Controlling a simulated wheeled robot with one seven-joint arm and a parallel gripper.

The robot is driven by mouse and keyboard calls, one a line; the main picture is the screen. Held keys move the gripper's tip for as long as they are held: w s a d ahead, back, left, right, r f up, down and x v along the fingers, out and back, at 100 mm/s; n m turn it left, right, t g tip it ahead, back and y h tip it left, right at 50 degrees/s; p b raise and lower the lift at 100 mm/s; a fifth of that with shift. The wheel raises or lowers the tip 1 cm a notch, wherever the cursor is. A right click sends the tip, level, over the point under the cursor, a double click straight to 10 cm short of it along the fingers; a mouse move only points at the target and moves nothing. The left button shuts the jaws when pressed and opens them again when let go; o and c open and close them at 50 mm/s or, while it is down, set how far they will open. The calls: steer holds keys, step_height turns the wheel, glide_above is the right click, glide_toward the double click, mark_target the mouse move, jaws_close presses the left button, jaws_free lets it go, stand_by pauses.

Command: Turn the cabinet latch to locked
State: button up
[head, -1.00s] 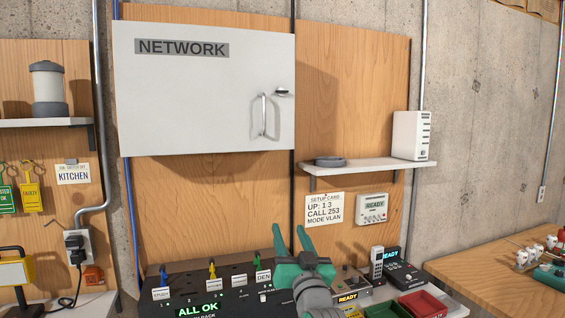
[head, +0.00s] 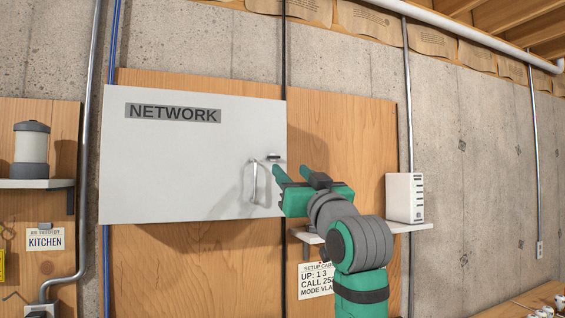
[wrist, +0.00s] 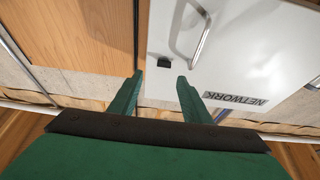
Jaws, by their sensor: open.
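The white cabinet (head: 180,170) marked NETWORK hangs on the wood panel with its door shut. Its small dark latch (head: 274,157) sits near the door's right edge, just above the silver bar handle (head: 254,182). The latch lies about horizontal in the head view. In the wrist view the latch (wrist: 164,62) is a dark block beside the handle (wrist: 201,35), ahead of the fingertips. My green gripper (head: 296,174) is open and empty, just right of the latch and handle, apart from both. Its spread fingers (wrist: 160,78) show in the wrist view.
A small shelf (head: 420,227) with a white box (head: 405,197) is to the right, partly behind my arm. A setup card (head: 315,281) hangs below it. A grey conduit (head: 408,100) runs up the wall. The wood panel (head: 345,135) above my gripper is clear.

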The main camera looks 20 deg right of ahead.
mark_target(275, 158)
steer(key=x, duration=0.3)
steer(key=a+x, duration=0.1)
steer(key=x, duration=0.3)
steer(key=shift+w+a, duration=0.15)
steer(key=shift+a, duration=0.05)
steer(key=shift+w+d+r, duration=0.25)
steer(key=shift+w+r, duration=0.05)
steer(key=shift+w, duration=0.4)
steer(key=shift+w, duration=0.1)
